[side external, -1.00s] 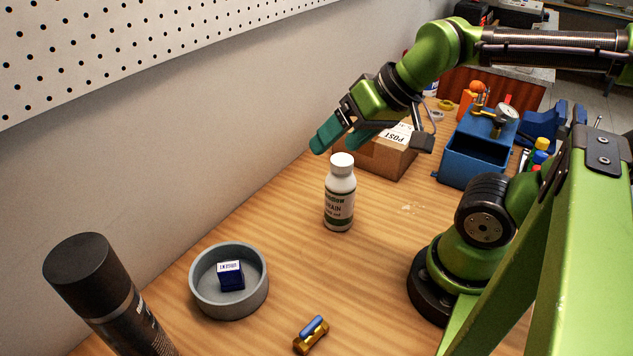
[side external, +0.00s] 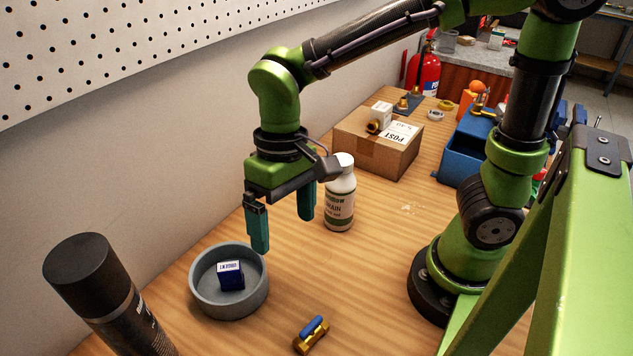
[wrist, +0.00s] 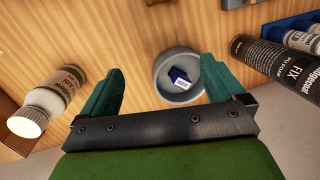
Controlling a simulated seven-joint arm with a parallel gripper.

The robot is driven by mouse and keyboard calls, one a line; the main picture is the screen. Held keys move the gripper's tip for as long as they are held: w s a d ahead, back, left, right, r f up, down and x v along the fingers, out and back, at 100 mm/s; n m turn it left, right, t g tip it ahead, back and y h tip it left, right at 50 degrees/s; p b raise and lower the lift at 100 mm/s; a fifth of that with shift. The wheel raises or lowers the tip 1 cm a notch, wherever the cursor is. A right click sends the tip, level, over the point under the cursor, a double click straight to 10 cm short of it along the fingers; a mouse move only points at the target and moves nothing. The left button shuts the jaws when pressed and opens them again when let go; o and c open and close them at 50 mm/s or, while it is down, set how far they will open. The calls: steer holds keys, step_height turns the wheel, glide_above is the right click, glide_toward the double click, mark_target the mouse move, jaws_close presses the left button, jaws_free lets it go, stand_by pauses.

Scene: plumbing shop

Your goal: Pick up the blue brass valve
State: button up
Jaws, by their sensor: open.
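The blue brass valve (side external: 311,335), a small brass body with a blue lever, lies on the wooden bench at the bottom of the side view. I cannot clearly make it out in the wrist view. My gripper (side external: 283,232) points down, open and empty, above the bench and up-left of the valve in the side view, well apart from it. In the wrist view the two teal fingers of my gripper (wrist: 163,72) are spread wide, with nothing between them.
A grey round bowl (side external: 205,301) with a dark blue box (side external: 231,275) inside stands left of the valve. A white bottle (side external: 340,205) stands close behind my gripper. A black can (side external: 105,295) is at the far left. A cardboard box (side external: 365,150) and blue toolbox (side external: 462,160) stand behind.

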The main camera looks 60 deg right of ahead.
mark_target(310, 324)
steer(key=s+a+g+h, duration=0.1)
steer(key=a+g, duration=0.2)
steer(key=a, duration=0.2)
steer(key=shift+m, duration=0.5)
steer(key=x, duration=0.5)
steer(key=d+x, duration=0.1)
steer(key=x, duration=0.5)
steer(key=s+x, duration=0.1)
steer(key=x, duration=0.5)
steer(key=shift+s+d+f, duration=0.1)
steer(key=shift+d, duration=0.05)
steer(key=c, duration=1.2)
steer(key=shift+c, duration=0.2)
